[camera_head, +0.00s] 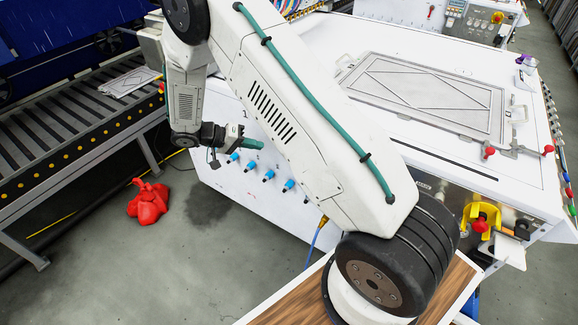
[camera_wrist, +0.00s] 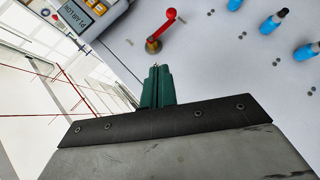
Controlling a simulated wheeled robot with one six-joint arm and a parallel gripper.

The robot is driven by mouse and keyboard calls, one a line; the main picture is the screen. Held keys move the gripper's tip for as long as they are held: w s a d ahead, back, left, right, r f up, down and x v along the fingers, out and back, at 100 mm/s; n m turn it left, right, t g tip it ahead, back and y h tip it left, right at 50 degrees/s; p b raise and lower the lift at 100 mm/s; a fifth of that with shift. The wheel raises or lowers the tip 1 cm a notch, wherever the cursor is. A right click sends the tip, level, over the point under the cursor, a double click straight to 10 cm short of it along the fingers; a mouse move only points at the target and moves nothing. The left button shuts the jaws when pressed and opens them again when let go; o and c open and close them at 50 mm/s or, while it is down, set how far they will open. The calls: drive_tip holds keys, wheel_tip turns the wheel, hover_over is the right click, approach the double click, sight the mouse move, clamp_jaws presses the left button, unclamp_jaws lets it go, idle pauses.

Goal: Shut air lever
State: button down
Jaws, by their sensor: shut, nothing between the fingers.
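The red lever (camera_wrist: 165,26) shows in the wrist view on the white panel, at the top centre. It has a round brass base (camera_wrist: 153,45), and its red arm slants up and right in the picture to a rounded end. My gripper (camera_wrist: 156,68) has green fingers that are shut together and empty. The fingertips are just below the brass base in the wrist view; whether they touch it I cannot tell. In the head view my gripper (camera_head: 262,149) is at the left end of the white machine's front face. The lever cannot be made out there.
Several blue fittings (camera_wrist: 273,21) line the panel to the lever's right. A grey box with a P1 AIR display (camera_wrist: 75,17) is at its left. A roller conveyor (camera_head: 70,120) stands left, and a red heap (camera_head: 148,202) lies on the floor. A hatch plate (camera_head: 425,92) tops the machine.

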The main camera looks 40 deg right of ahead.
drive_tip(key=shift+h, duration=0.4)
drive_tip(key=f, duration=0.4)
drive_tip(key=shift+w+f, duration=0.35)
drive_tip(key=shift+w, duration=0.05)
drive_tip(key=s+a+f+x, duration=0.1)
drive_tip(key=s+x, duration=0.1)
drive_tip(key=x, duration=1.1)
